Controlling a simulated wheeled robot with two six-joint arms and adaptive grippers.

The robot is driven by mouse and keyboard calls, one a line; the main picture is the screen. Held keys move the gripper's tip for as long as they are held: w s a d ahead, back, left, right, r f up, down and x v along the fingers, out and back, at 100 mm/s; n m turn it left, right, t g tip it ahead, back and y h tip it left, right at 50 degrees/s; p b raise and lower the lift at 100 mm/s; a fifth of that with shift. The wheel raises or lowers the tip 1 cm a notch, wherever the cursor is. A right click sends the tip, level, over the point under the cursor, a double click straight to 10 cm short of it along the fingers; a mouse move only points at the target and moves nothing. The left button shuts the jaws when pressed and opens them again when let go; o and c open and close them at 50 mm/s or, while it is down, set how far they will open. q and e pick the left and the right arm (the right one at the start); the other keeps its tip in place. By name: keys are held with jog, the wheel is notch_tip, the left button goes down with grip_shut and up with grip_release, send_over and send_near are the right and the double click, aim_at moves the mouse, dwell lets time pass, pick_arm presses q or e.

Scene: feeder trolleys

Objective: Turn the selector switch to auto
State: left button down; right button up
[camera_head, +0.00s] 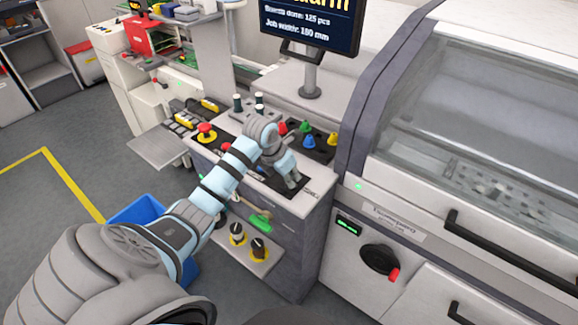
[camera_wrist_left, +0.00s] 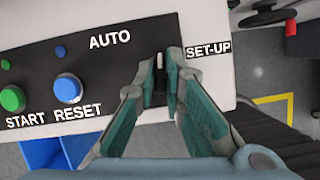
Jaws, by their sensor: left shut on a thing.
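The selector switch (camera_wrist_left: 160,62) is on a black control panel (camera_wrist_left: 100,85) in the left wrist view, mostly hidden between my fingers. A pale line shows on it, pointing roughly up in the picture, between the label AUTO (camera_wrist_left: 110,38) on the left and the label SET-UP (camera_wrist_left: 208,51) on the right. My left gripper (camera_wrist_left: 161,88) is shut on the switch. In the head view the left gripper (camera_head: 293,182) reaches down onto the front of the grey cabinet's top, hiding the switch. My right gripper is not in view.
A green START button (camera_wrist_left: 12,98) and a blue RESET button (camera_wrist_left: 67,89) sit left of the switch. A red emergency button (camera_head: 206,129) and coloured pieces (camera_head: 308,140) are on the cabinet top. A monitor (camera_head: 310,25) stands behind; a large machine (camera_head: 480,150) is close on the right.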

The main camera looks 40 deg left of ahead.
pick_arm(q)
jog(key=shift+n+y, duration=0.3)
jog(key=shift+n, duration=0.6)
jog(key=c, duration=1.7)
grip_release()
jog(key=v, duration=1.2)
jog(key=shift+d, duration=0.15)
